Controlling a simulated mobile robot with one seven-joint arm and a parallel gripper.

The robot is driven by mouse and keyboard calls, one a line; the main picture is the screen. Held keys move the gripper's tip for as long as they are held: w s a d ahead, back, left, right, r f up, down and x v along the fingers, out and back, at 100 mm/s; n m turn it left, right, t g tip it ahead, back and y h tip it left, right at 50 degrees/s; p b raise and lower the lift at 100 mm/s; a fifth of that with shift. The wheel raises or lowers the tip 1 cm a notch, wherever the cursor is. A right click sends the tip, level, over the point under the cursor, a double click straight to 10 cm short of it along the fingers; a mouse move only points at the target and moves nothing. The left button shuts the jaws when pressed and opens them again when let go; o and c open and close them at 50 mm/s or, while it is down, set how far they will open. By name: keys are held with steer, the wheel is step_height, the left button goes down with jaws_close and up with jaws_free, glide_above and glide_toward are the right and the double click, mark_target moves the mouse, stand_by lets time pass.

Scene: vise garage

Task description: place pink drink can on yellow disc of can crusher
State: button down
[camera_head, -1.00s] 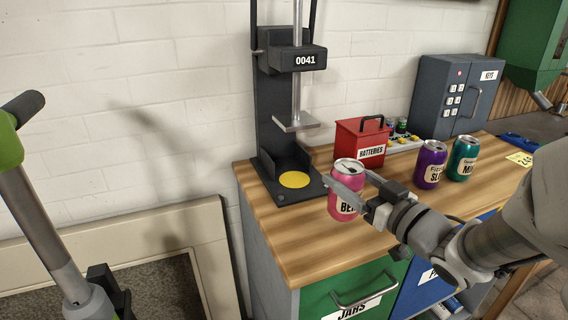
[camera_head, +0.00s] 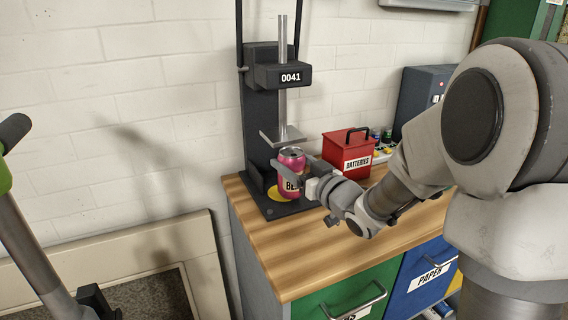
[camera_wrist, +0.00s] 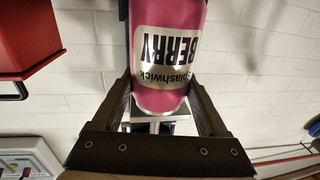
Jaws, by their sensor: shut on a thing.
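The pink drink can (camera_head: 292,161) is upright in my gripper (camera_head: 297,180), over the yellow disc (camera_head: 276,193) of the can crusher (camera_head: 262,125). I cannot tell whether its base touches the disc. In the wrist view the can (camera_wrist: 168,45), labelled BERRY, fills the space between the two fingers of my gripper (camera_wrist: 163,100), which are shut on it. The crusher's press plate (camera_head: 283,136) is raised just above and behind the can's top. Only part of the yellow disc shows around the can and the gripper.
A red batteries box (camera_head: 347,154) stands right of the crusher on the wooden bench (camera_head: 330,245). A grey key cabinet (camera_head: 412,100) is behind it, partly hidden by my arm. The front of the bench top is clear.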

steer(key=w+a, duration=0.1)
steer(key=w+a+f+b, duration=0.1)
steer(key=w, duration=0.1)
steer(key=shift+f, duration=0.15)
steer(key=shift+d+f, duration=0.1)
steer(key=shift+f, duration=0.15)
jaws_free()
